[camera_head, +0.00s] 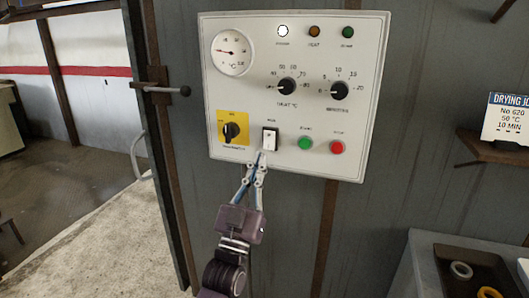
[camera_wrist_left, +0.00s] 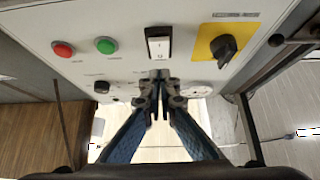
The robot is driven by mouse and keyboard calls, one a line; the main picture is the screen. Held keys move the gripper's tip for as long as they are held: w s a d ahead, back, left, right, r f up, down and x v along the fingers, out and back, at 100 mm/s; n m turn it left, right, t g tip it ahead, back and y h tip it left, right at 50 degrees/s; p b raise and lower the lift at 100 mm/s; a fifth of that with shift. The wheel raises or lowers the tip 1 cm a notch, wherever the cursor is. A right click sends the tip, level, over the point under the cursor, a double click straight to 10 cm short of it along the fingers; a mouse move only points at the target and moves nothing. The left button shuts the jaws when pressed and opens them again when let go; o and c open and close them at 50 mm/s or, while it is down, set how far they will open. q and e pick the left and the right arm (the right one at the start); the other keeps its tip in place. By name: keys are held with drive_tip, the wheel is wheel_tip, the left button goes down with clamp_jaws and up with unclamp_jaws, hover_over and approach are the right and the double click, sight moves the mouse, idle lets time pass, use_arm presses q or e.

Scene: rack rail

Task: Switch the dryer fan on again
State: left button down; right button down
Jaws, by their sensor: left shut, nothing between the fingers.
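The pale control panel (camera_head: 300,95) is on a grey metal wall. Its white rocker switch (camera_head: 269,139) in a black frame sits low, between a yellow plate with a black rotary knob (camera_head: 230,130) and a green button (camera_head: 305,143). The rocker also shows in the left wrist view (camera_wrist_left: 158,46). I cannot tell which way it is tipped, and its label is too small to read. My left gripper (camera_head: 262,158) is shut and empty, its fingertips just below the rocker; contact cannot be told. The fingertips also show in the wrist view (camera_wrist_left: 159,75). My right gripper is not in view.
A red button (camera_head: 337,147), two dials (camera_head: 287,86) and a gauge (camera_head: 231,52) share the panel. The top-left lamp (camera_head: 283,31) is bright white. A job card (camera_head: 506,118) reads 50 °C, 10 MIN. A handle (camera_head: 165,89) sticks out at left; a dark tray (camera_head: 475,268) is lower right.

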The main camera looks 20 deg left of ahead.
sight(268, 147)
use_arm(q)
drive_tip(key=w, duration=0.3)
drive_tip(key=shift+w+f, duration=0.2)
drive_tip(key=shift+w, duration=0.4)
drive_tip(key=shift+w+f+b, duration=0.35)
drive_tip(key=shift+w+b, duration=0.1)
drive_tip(key=shift+b, duration=0.15)
drive_tip(key=shift+r+p, duration=0.2)
drive_tip(key=shift+p, duration=0.1)
drive_tip(key=shift+s+f, duration=0.1)
